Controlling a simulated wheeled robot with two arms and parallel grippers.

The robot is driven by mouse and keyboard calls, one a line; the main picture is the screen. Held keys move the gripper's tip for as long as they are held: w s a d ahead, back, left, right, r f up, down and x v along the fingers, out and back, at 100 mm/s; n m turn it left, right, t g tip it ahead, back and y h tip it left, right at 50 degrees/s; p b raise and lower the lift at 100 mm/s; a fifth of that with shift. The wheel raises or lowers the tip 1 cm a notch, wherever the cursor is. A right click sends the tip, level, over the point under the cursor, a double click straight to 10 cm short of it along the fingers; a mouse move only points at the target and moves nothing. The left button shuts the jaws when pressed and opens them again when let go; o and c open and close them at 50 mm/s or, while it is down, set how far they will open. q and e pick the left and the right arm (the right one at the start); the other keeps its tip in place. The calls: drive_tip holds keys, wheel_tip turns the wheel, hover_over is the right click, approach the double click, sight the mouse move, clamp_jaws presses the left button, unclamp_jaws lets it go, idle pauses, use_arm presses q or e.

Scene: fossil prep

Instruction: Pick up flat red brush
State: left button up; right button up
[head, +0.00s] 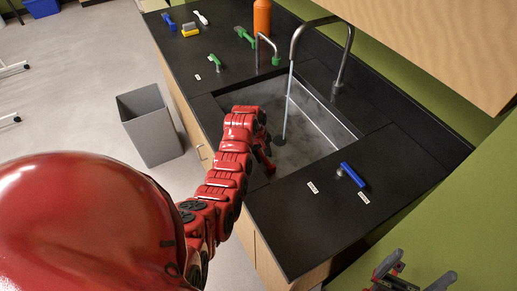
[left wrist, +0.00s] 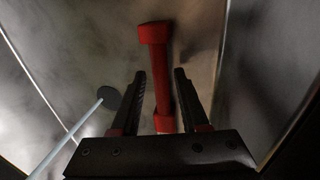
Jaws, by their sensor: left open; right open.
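The red brush (left wrist: 158,65) lies in the grey sink (head: 312,152), with its wider end at the top of the left wrist view. My left gripper (left wrist: 160,76) is open over it, with one finger on each side of the handle; I cannot tell whether they touch it. In the head view my red left arm reaches down into the sink and hides most of the gripper and brush. My right gripper (head: 421,268) is open and empty at the bottom right, away from the sink.
A tap (head: 293,50) pours a thin stream to the drain (head: 280,140), beside my left gripper. A blue-handled tool (head: 352,174) lies on the right counter. A grey bin (head: 150,125) is on the floor.

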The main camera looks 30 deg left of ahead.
use_arm(q)
drive_tip(key=shift+w+f, duration=0.2)
drive_tip(key=shift+f, duration=0.65)
clamp_jaws()
idle(0.8)
